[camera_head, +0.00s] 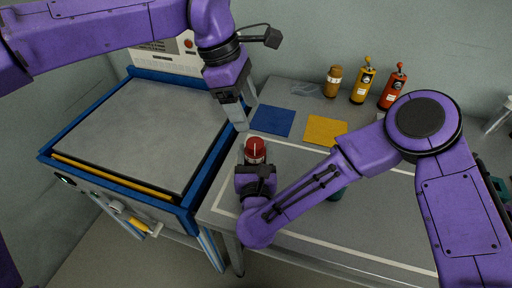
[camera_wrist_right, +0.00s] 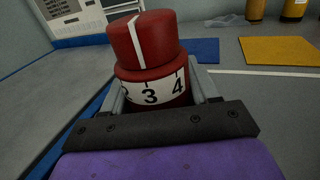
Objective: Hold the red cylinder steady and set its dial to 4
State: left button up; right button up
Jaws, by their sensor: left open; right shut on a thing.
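The red cylinder (camera_head: 255,150) stands upright on the grey table (camera_head: 290,235) near its left edge. In the right wrist view the red cylinder (camera_wrist_right: 150,72) shows a dial cap with a white line and a white band with the numbers 2, 3 and 4. The white line on the cap stands over about the 3, a little left of it. My right gripper (camera_wrist_right: 158,98) is shut on the lower body, one finger on each side. My left gripper (camera_head: 246,116) is open and empty, pointing down just above and behind the cylinder. Its fingertips are close to the cap but look apart from it.
A blue mat (camera_head: 273,120) and a yellow mat (camera_head: 325,130) lie behind the cylinder. A brown bottle (camera_head: 332,82), a yellow bottle (camera_head: 363,82) and a red bottle (camera_head: 392,88) stand at the back. A blue-framed machine (camera_head: 140,125) adjoins the table on the left.

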aim_at(256, 142)
pick_arm(q)
jog(key=d+r+m+y, duration=0.2)
jog(key=d+m+y, duration=0.15)
jog(key=m, duration=0.25)
jog(key=f+m, duration=0.1)
jog(key=f, duration=0.2)
jog(key=f+m, duration=0.1)
jog(key=f, duration=0.3)
jog(key=a+f+m, duration=0.1)
jog(key=f, duration=0.3)
jog(key=shift+s+a+f+t, duration=0.1)
jog(key=shift+t, duration=0.2)
jog(key=shift+c, duration=0.3)
jog(key=c, duration=1)
